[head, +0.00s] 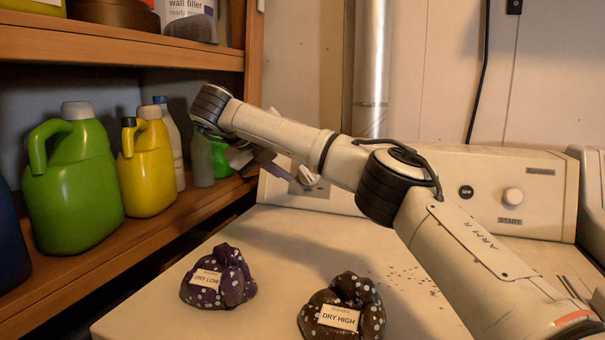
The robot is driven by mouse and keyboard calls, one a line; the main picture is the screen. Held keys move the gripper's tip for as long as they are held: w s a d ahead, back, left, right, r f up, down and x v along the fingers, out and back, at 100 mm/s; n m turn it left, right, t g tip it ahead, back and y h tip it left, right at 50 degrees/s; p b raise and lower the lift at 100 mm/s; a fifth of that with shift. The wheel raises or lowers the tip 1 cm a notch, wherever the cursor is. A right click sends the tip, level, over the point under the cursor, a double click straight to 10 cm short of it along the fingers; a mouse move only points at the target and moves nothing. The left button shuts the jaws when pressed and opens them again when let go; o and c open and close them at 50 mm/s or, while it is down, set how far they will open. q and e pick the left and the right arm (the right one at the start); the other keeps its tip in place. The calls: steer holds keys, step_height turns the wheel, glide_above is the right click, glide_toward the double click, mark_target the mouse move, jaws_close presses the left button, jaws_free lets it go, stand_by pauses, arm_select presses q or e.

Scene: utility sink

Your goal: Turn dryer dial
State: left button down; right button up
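The dryer's cream control panel (455,195) stands at the back of its white top. Another pale dial (308,176) shows partly on the panel's left side, behind my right arm. My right gripper (262,160) is in front of that left part of the panel, partly hidden by its own wrist. I cannot tell whether its fingers touch the dial or how far apart they are. My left gripper is out of view.
On the dryer top (275,235) lie a purple dotted bundle labelled DRY LOW (220,277) and a brown dotted one labelled DRY HIGH (345,307). A wooden shelf (150,228) at left holds a green jug (75,180), a yellow jug (148,165) and other bottles, close to my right wrist.

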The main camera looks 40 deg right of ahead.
steer(key=shift+v, duration=1.95)
